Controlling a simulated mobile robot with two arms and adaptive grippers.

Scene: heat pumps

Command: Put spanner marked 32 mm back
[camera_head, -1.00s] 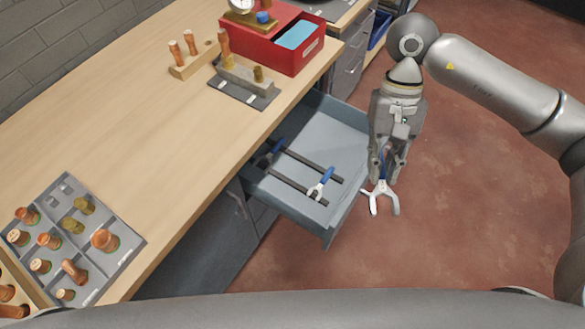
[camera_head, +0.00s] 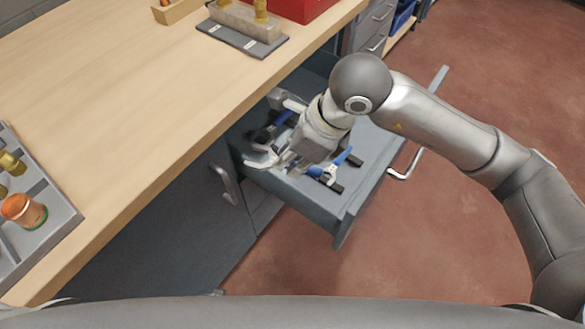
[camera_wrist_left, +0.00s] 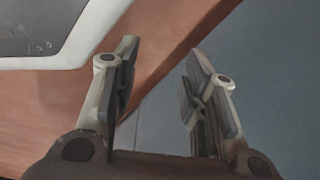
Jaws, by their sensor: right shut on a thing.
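My right gripper (camera_head: 286,161) is inside the open drawer's outline, low over its front part, and is shut on a spanner. That spanner (camera_head: 259,161) shows its pale open-ended jaw to the left of the fingers; its handle is mostly hidden by the gripper, and no size mark is readable. Another spanner with a blue handle (camera_head: 342,157) lies on the dark rail to the right. A further blue-handled spanner (camera_head: 281,118) shows behind on the left. The grey drawer (camera_head: 372,145) stands open. My left gripper (camera_wrist_left: 160,72) shows in the left wrist view, fingers apart and empty.
The wooden worktop (camera_head: 130,110) overhangs the drawer's left side. A tray of copper fittings (camera_head: 45,215) and a red box (camera_head: 300,8) stand on it. A cabinet handle (camera_head: 226,184) sticks out beside the drawer. The red floor to the right is clear.

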